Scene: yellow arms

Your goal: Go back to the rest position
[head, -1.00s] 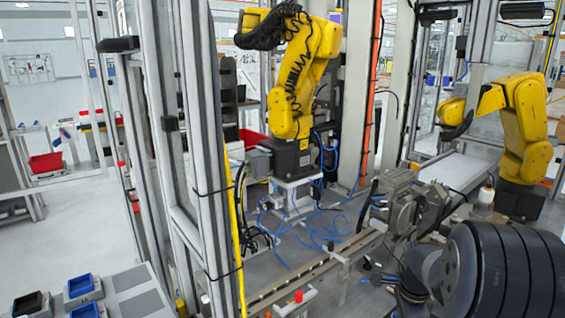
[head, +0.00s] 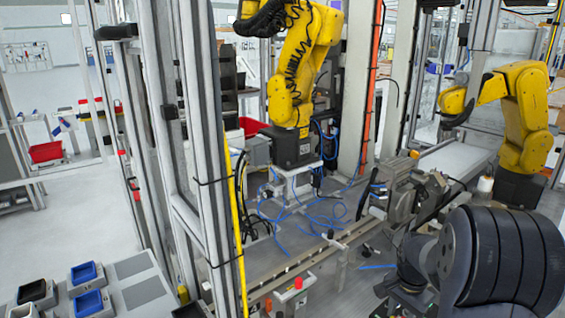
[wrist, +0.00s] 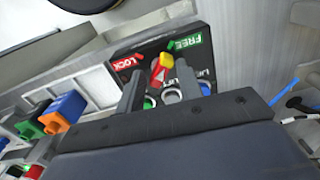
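My gripper (wrist: 158,88) shows in the wrist view as two dark fingers standing apart, with nothing held between them. Beyond the fingertips is a black switch panel (wrist: 142,56) with a red LOCK label (wrist: 127,62) and a green FREE label (wrist: 187,43). A red and yellow selector knob (wrist: 160,70) shows between the fingertips in the picture. I cannot tell the exact gap to it. My dark arm fills the lower right of the head view, and the gripper cannot be made out there.
A grey frame post (head: 205,150) and a conveyor rail (head: 290,270) are near. Blue bins (head: 88,302) sit lower left. Blue and orange connectors (wrist: 62,112) lie left in the wrist view.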

